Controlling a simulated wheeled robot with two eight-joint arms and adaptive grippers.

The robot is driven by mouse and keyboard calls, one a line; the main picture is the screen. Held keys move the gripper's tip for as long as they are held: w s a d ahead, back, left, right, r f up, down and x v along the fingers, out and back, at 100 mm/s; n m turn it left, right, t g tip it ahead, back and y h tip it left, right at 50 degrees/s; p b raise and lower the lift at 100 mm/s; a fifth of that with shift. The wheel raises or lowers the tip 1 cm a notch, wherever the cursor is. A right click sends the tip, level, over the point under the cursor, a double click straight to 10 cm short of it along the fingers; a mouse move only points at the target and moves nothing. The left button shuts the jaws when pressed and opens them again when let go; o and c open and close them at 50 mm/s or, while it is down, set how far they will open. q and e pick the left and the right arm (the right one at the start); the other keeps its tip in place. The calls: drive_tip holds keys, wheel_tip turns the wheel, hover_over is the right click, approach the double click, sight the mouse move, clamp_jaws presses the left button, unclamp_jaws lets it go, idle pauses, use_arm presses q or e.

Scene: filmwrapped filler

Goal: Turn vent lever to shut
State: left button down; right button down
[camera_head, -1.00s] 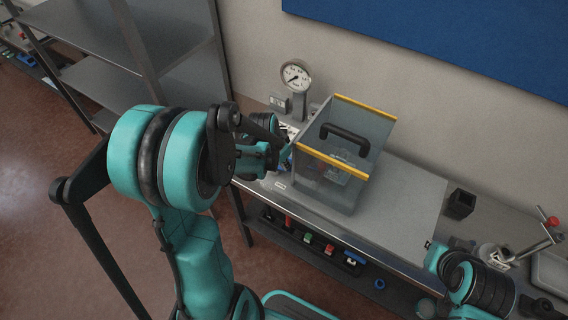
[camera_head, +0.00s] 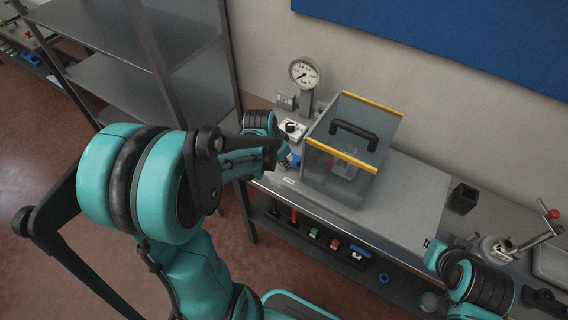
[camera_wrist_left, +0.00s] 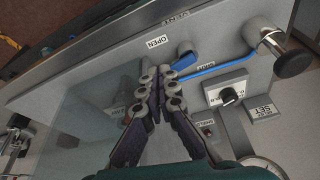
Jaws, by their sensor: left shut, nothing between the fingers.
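The vent lever shows in the left wrist view as a short blue handle (camera_wrist_left: 186,60) by a grey round hub, between the OPEN label (camera_wrist_left: 157,41) and the SHUT label (camera_wrist_left: 206,65). In the head view a bit of blue (camera_head: 294,160) shows at the clear box's left side. My left gripper (camera_wrist_left: 150,78) is shut and empty, its fingertips left of and below the blue handle in the wrist view. I cannot tell if they touch it. In the head view it (camera_head: 285,152) is partly hidden by my arm. My right gripper (camera_head: 436,252) is at lower right, fingers unclear.
A clear box (camera_head: 340,160) with yellow edges and a black handle stands on the bench (camera_head: 410,190). A gauge (camera_head: 304,74) and a white switch box (camera_head: 291,128) are behind. A blue strip (camera_wrist_left: 215,68) and a black knob (camera_wrist_left: 293,63) lie right of the lever.

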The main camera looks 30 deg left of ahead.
use_arm(q)
drive_tip(key=p+v, duration=0.1)
drive_tip(key=v, duration=0.5)
drive_tip(key=shift+r+p, duration=0.35)
drive_tip(key=shift+r, duration=0.05)
use_arm(e)
drive_tip(key=shift+w+d+r, duration=0.1)
drive_tip(key=shift+w+r, duration=0.15)
drive_tip(key=shift+r, duration=0.7)
drive_tip(key=shift+s, duration=0.1)
